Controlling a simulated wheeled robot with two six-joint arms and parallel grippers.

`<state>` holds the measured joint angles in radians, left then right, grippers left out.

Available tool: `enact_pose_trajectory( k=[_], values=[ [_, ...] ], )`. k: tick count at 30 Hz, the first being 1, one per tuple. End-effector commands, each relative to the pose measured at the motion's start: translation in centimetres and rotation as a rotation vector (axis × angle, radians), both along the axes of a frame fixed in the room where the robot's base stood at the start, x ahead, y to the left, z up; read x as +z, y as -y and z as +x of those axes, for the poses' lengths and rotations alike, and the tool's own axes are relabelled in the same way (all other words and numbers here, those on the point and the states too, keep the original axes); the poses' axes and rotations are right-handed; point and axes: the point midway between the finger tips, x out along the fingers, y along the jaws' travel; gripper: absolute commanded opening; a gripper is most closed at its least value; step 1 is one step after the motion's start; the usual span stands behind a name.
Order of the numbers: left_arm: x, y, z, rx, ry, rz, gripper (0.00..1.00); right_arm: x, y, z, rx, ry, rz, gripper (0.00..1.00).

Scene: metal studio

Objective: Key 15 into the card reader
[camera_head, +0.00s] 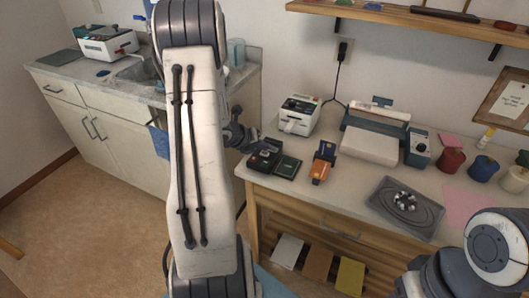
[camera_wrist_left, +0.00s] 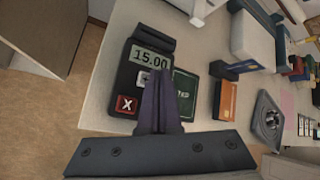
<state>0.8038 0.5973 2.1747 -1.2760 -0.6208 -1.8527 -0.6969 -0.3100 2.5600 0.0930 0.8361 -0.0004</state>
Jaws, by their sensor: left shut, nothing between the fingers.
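The black card reader (camera_head: 263,158) lies near the left front of the wooden desk. In the left wrist view the card reader (camera_wrist_left: 124,78) shows 15.00 on its display (camera_wrist_left: 150,59). A red X key (camera_wrist_left: 126,104) and a grey key (camera_wrist_left: 143,79) sit below the display. A dark green square piece (camera_wrist_left: 186,90) with partly hidden lettering lies beside the reader. My left gripper (camera_wrist_left: 159,88) is shut and empty, its fingers over the reader's lower right part, hiding some of it. I cannot tell whether the tips touch. My right gripper is out of view.
Bare desktop (camera_head: 340,190) shows in front of the orange device.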

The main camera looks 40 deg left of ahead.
Motion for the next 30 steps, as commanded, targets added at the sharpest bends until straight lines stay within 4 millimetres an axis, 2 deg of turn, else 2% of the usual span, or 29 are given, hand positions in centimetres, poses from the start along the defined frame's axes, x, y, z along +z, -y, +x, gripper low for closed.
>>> enact_pose_trajectory(
  k=[5,19,30],
  values=[
    [0.5,0.0,0.0,0.001,0.001,0.000,0.00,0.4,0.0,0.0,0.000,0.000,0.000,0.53],
    [5.0,0.0,0.0,0.001,0.001,0.000,0.00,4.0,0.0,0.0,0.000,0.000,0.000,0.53],
    [5.0,0.0,0.0,0.001,0.001,0.000,0.00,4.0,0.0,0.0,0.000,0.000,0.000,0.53]
  ],
)
